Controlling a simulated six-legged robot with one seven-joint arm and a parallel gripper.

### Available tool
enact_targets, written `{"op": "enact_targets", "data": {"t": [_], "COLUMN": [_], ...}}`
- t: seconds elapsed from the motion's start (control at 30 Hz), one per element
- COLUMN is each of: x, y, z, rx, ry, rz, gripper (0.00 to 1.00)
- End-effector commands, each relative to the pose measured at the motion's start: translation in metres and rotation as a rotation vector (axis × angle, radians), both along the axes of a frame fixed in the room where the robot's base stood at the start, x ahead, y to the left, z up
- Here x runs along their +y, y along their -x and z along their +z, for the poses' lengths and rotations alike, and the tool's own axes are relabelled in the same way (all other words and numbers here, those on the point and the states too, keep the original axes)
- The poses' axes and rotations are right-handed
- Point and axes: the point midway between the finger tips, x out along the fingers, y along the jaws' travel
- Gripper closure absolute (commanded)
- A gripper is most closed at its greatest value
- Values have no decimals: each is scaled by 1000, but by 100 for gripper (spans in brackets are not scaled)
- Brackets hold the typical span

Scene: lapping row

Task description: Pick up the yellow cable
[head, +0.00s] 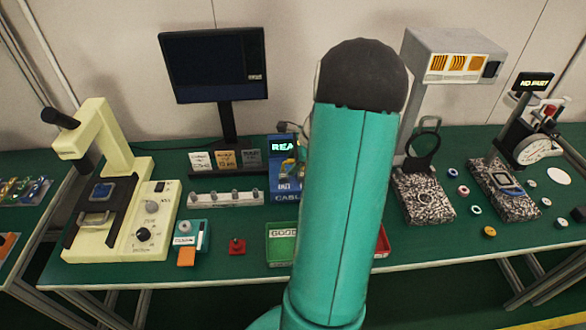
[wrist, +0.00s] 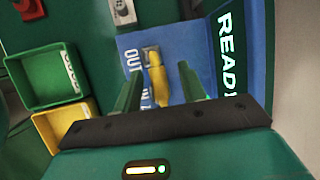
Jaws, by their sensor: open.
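The yellow cable (wrist: 158,82) shows in the wrist view as a short yellow piece with a grey end, against a blue panel (wrist: 133,46) marked OUT and IN. My gripper (wrist: 161,68) is open, with one green finger on each side of the yellow piece. I cannot tell whether either finger touches it. In the head view my teal arm covers most of the gripper.
A lit READY sign (wrist: 228,55) stands close to the right finger. A green tray (wrist: 45,77) and a yellow tray (wrist: 62,122) lie to the left. In the head view, a monitor (head: 215,62) stands behind, a cream microscope-like machine (head: 125,195) left, and speckled stone blocks (head: 425,196) right.

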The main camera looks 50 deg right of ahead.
Motion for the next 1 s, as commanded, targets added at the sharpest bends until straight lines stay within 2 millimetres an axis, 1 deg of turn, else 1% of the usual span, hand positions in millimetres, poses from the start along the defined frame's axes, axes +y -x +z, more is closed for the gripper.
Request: {"op": "enact_targets", "data": {"t": [0.17,0.3,0.37,0.4,0.77,0.87,1.0], "x": [0,0,0,0,0,0,0], "y": [0,0,0,0,0,0,-1], "z": [0,0,0,0,3,9,27], "rx": [0,0,0,0,0,0,-1], "ry": [0,0,0,0,2,2,4], "rz": [0,0,0,0,0,1,1], "gripper": [59,86,98,100,100,100,100]}}
